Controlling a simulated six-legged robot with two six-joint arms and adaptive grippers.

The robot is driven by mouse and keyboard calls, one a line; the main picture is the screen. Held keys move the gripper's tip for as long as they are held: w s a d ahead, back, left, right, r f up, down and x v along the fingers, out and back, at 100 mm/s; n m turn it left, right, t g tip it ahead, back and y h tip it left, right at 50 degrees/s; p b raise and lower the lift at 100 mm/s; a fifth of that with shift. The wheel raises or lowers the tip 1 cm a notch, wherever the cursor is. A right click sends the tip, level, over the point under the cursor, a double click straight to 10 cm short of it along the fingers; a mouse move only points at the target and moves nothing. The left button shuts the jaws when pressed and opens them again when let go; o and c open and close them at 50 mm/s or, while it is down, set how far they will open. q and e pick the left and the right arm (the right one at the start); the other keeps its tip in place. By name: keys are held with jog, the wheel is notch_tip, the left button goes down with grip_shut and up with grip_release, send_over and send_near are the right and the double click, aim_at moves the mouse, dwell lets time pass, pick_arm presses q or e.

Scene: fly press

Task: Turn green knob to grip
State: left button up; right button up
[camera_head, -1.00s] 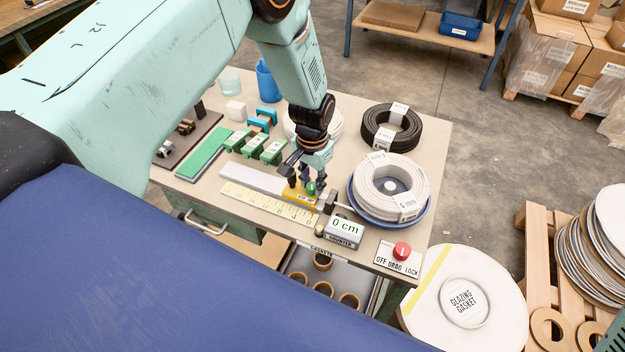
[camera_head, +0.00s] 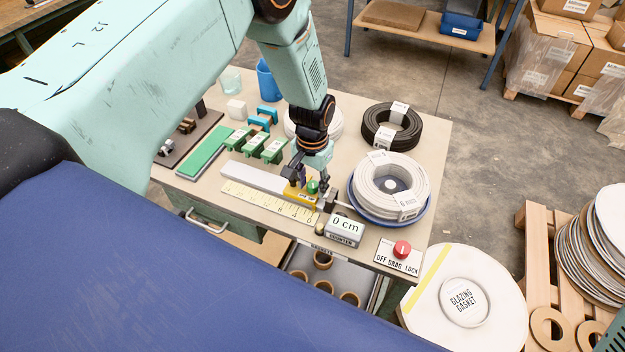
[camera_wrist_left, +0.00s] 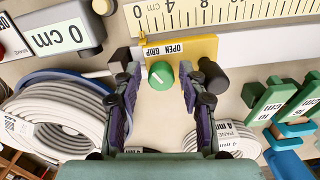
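The green knob (camera_head: 312,187) stands on a yellow block (camera_head: 299,199) at the end of a grey rail on the bench. In the left wrist view the knob (camera_wrist_left: 161,75) has a pale mark on its face, and a label reading OPEN GRIP lies beside it on the yellow block (camera_wrist_left: 200,47). I cannot tell for sure which word the mark points at. My left gripper (camera_head: 313,181) is open above the block. In the left wrist view the fingers of my left gripper (camera_wrist_left: 160,84) are on either side of the knob, with visible gaps. My right gripper is not in view.
A counter (camera_head: 345,230) reading 0 cm stands in front of the block, beside a yellow ruler (camera_head: 262,200). A white coil (camera_head: 389,184) on a blue dish is close on the right. A black knob (camera_wrist_left: 212,75) stands beside the green one. Green blocks (camera_head: 273,151) are to the left.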

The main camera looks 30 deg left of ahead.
pick_arm(q)
jog(key=shift+o, duration=0.4)
jog(key=shift+w, duration=0.25)
jog(key=shift+r+m, duration=0.1)
jog(key=shift+m, duration=0.2)
